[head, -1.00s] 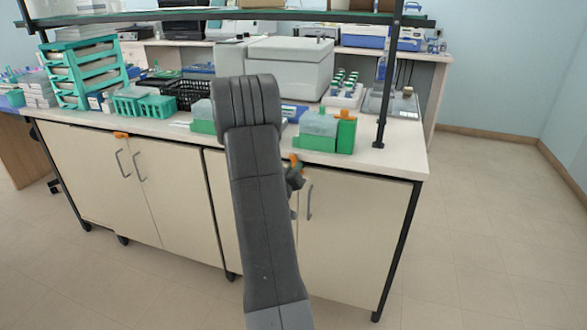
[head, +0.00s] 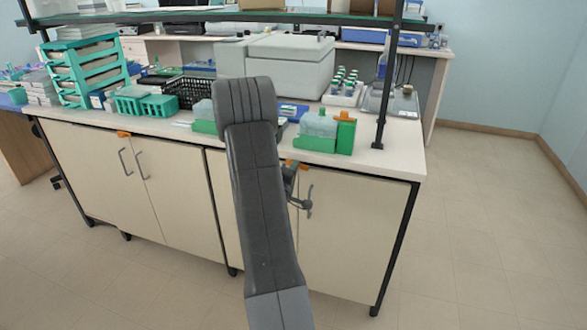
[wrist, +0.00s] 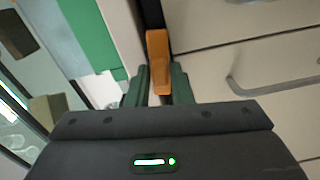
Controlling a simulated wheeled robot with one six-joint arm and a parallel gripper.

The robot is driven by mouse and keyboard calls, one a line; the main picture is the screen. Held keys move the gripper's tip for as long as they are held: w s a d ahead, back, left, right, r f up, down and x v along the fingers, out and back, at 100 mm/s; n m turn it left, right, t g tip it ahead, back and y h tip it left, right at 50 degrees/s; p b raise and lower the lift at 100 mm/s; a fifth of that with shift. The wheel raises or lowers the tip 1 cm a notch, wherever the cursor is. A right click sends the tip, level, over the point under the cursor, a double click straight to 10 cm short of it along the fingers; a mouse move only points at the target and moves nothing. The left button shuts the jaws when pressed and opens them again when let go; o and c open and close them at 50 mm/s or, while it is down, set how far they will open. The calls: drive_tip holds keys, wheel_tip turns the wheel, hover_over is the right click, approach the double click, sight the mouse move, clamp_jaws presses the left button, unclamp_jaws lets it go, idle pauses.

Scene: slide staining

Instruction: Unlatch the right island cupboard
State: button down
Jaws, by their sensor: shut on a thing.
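The orange latch (wrist: 158,55) of the right island cupboard sits at the top of its doors, under the counter edge. In the wrist view its near end is between the two dark green fingers of my gripper (wrist: 160,82), which is shut on it. In the head view a bit of orange (head: 303,167) shows beside my arm at the right cupboard door (head: 345,225). My arm hides most of the gripper and the left part of this cupboard. A grey door handle (wrist: 265,90) lies to the right of the fingers in the wrist view.
The white countertop (head: 400,157) above holds a green slide rack (head: 317,143), a black basket (head: 185,93) and teal racks (head: 158,108). A dark shelf post (head: 383,95) stands at the right end. The left cupboard has its own orange latch (head: 123,134). The floor to the right is clear.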

drive_tip(key=shift+n, duration=0.8)
drive_tip(key=c, duration=1.4)
unclamp_jaws()
drive_tip(key=shift+a, duration=0.1)
drive_tip(key=shift+s, duration=0.1)
drive_tip(key=v, duration=1.3)
drive_tip(key=shift+s, duration=0.25)
drive_tip(key=shift+w, duration=0.15)
